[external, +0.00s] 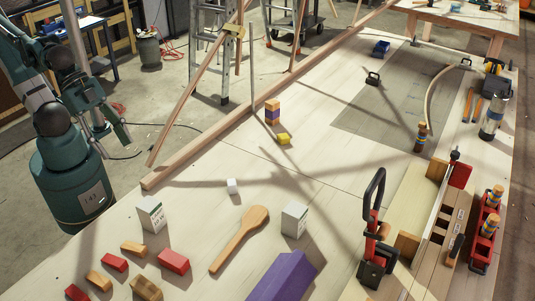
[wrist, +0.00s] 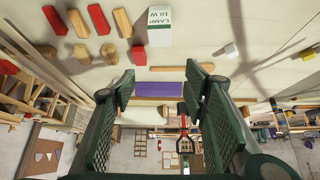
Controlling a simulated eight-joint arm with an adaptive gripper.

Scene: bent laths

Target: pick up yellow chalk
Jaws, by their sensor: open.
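A small yellow piece (external: 284,139), which looks like the chalk, lies on the pale wooden table beside a short stack of orange and purple blocks (external: 272,111). In the wrist view a yellow piece (wrist: 308,53) shows at the right edge. My gripper (wrist: 160,84) is open, with its two dark green fingers spread apart and nothing held between them. My arm is at the left of the external view, beside the table and well away from the yellow piece.
A white cube (external: 232,186), two lamp boxes (external: 151,214) (external: 295,219), a wooden spatula (external: 239,239) and a purple block (external: 281,277) lie nearer. A long wooden beam (external: 222,122) runs along the table's left edge. A clamp (external: 374,230) stands right. Table around the yellow piece is mostly clear.

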